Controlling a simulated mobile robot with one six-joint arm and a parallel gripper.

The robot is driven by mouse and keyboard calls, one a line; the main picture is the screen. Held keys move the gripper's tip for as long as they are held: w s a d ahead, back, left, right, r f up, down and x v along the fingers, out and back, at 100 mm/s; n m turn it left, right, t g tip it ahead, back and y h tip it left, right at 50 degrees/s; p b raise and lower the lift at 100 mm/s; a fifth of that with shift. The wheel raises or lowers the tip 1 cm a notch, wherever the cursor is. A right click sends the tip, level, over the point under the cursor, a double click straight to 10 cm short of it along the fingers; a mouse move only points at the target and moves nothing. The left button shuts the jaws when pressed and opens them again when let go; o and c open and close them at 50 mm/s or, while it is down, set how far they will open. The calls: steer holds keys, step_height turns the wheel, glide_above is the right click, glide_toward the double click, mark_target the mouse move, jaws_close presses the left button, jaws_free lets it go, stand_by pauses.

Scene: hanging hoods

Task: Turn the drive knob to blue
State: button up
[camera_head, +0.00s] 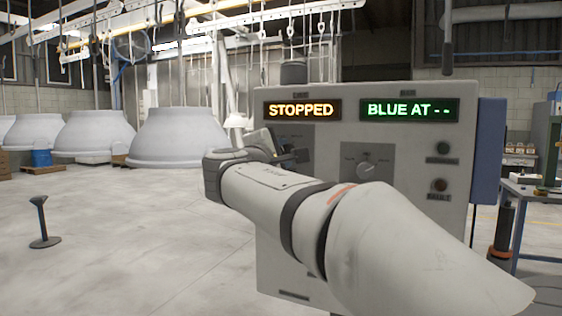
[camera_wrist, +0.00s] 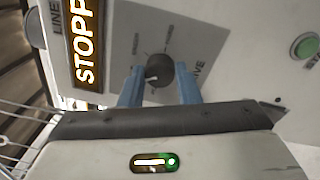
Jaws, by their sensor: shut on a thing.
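The drive knob (camera_wrist: 158,77) is a dark round knob on a grey plate, in the middle of the wrist view. The plate bears lettering, of which "VE" shows beside a finger. A pale mark shows on the knob. My gripper (camera_wrist: 159,67) has its two blue fingers on either side of the knob and is shut on it. In the head view, the gripper is at the left plate of the control panel (camera_head: 410,260), where my arm mostly hides the knob. The displays read "STOPPED" (camera_head: 301,110) in amber and "BLUE AT - -" (camera_head: 409,110) in green.
Large pale hoods (camera_head: 178,137) hang at the left. A small stand (camera_head: 42,222) is on the open floor.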

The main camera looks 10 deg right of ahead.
steer(key=shift+f, duration=0.3)
steer(key=o, duration=1)
steer(key=shift+r, duration=0.15)
steer(key=shift+c, duration=0.2)
steer(key=shift+s+r, duration=0.1)
steer(key=v, duration=0.8)
